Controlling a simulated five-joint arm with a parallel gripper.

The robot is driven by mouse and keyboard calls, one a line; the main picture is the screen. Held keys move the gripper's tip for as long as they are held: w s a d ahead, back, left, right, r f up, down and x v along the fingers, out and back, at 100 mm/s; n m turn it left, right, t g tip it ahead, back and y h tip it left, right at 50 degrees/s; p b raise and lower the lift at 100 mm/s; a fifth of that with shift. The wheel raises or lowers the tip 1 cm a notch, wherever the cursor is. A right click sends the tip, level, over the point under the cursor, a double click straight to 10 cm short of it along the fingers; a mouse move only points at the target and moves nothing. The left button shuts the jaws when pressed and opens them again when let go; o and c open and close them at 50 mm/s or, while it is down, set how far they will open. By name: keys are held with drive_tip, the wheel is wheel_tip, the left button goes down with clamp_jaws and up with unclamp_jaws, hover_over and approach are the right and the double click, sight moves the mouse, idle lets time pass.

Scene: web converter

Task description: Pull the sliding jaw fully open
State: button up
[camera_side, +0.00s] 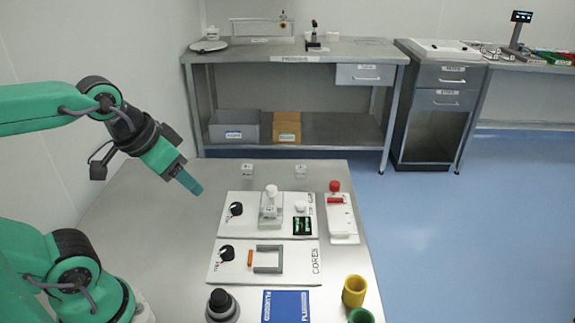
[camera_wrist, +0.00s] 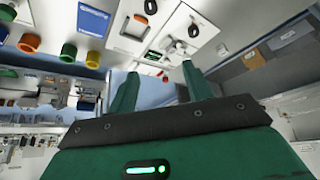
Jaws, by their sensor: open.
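A grey clamp-like fixture (camera_side: 270,210) with a white knob on top stands on the upper white board (camera_side: 232,229) on the table. Below it, a grey U-shaped frame (camera_side: 268,270) lies on a second white board marked CORES, with a small orange bar at its left. I cannot tell for sure which part is the sliding jaw. My gripper (camera_side: 190,184) is in the air above the table, up and left of the boards, touching nothing. In the wrist view my gripper (camera_wrist: 160,71) has its two green fingers wide apart with nothing between them.
A white plate with a red knob (camera_side: 334,187) stands right of the boards. A yellow cup (camera_side: 354,291), a green cup (camera_side: 361,316), a blue card (camera_side: 286,306) and a black knob (camera_side: 221,304) are at the front. The table's left part is clear.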

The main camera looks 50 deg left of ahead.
drive_tip(key=shift+w+r, duration=0.1)
drive_tip(key=shift+w, duration=0.05)
drive_tip(key=g, duration=0.6)
hover_over(272, 188)
drive_tip(key=shift+a+f, duration=0.15)
drive_tip(key=shift+f, duration=6.2)
drive_tip(key=shift+f, duration=3.9)
